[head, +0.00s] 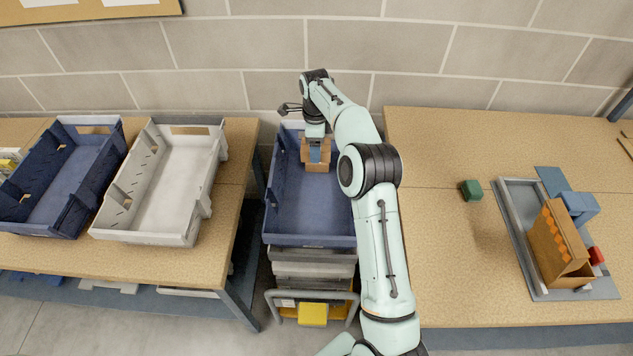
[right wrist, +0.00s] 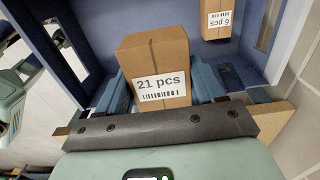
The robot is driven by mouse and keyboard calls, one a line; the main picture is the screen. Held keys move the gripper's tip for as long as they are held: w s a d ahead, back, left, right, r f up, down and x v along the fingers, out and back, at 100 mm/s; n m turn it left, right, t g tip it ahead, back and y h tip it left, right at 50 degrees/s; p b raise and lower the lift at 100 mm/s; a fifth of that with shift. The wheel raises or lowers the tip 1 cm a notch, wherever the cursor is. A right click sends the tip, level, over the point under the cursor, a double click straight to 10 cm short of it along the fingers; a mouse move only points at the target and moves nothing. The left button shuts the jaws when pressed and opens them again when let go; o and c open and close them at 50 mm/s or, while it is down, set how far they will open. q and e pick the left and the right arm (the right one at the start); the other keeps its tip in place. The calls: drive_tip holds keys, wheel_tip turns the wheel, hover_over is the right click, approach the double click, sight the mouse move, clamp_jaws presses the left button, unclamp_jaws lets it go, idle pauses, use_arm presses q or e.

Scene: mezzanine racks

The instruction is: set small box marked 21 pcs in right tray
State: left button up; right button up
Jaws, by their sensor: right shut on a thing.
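My right gripper (head: 316,152) reaches over the far part of the blue tray (head: 310,212) in the middle of the head view. It is shut on a small brown cardboard box (head: 318,166). In the right wrist view the box (right wrist: 155,65) shows a white label reading 21 pcs, with a blue finger on each side. The box is within the tray's outline; I cannot tell whether it touches the floor. A second box marked 6 pcs (right wrist: 217,18) shows in the right wrist view at the top right. My left gripper is not in view.
On the left table stand a grey-white tray (head: 203,165) and another blue tray (head: 113,150), both empty where visible. On the right table are a green block (head: 470,190) and a grey tray (head: 512,215) with an orange-brown carton (head: 553,250). The middle tray's near floor is clear.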

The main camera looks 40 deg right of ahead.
drive_tip(key=shift+w+d+f, duration=0.1)
drive_tip(key=shift+w+d, duration=0.05)
drive_tip(key=shift+f, duration=0.4)
wheel_tip(320, 180, down, 14)
drive_tip(key=shift+r+b, duration=0.2)
drive_tip(key=shift+b, duration=0.6)
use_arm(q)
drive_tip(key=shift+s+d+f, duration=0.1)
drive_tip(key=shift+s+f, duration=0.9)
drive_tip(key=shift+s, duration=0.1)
use_arm(e)
drive_tip(key=shift+f, duration=2.6)
drive_tip(key=shift+f, duration=0.1)
drive_tip(key=o, duration=1.1)
drive_tip(key=shift+c, duration=0.2)
